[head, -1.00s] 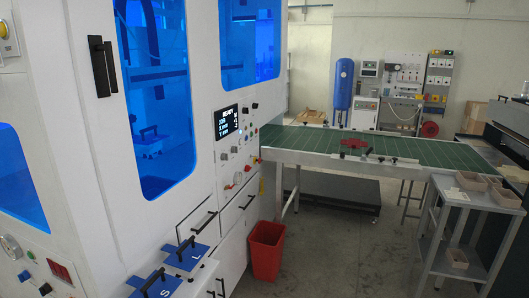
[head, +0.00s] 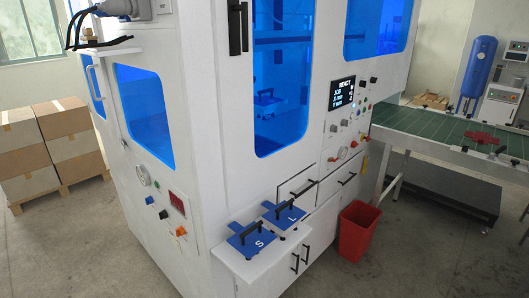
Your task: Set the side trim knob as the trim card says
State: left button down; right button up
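The white box former machine (head: 215,140) fills the middle of the head view, with its narrow side face turned toward me. On that side face are a round gauge (head: 143,176), a blue knob (head: 150,200), a black knob (head: 163,214), an orange-red knob (head: 181,231) and a small dark-red display (head: 177,203). I cannot tell which of these is the side trim knob, and their pointer positions are too small to read. I cannot make out a trim card. Neither of my grippers is in view.
A front screen (head: 342,93) reads READY. Blue plates marked S (head: 245,243) and L (head: 282,219) rest on a shelf low on the front. A red bin (head: 357,230) stands right, beside a green conveyor (head: 440,131). Stacked cartons (head: 70,137) stand left. The floor before the side face is clear.

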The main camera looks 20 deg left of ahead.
aim_at(149, 199)
jog(key=u, duration=1.55)
